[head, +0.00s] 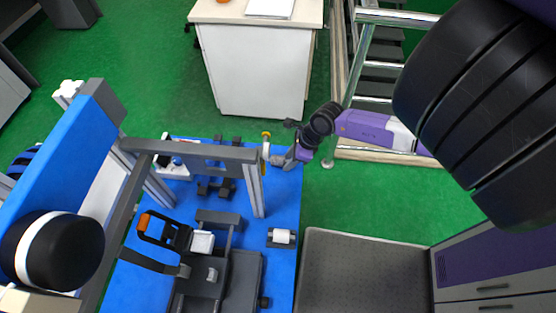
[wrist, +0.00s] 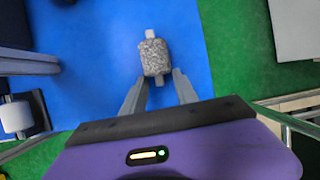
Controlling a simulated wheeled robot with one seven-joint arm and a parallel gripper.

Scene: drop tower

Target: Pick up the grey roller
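In the head view my gripper (head: 279,160) is at the right edge of the blue table, beside a small pale piece with yellow parts; the roller's grey body is not clear there.
A white roller (head: 282,237) sits in a dark holder on the blue table (head: 284,206); it also shows in the wrist view (wrist: 15,117). A grey frame (head: 200,151) stands left of my gripper. A metal railing (head: 347,85) is behind my arm.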

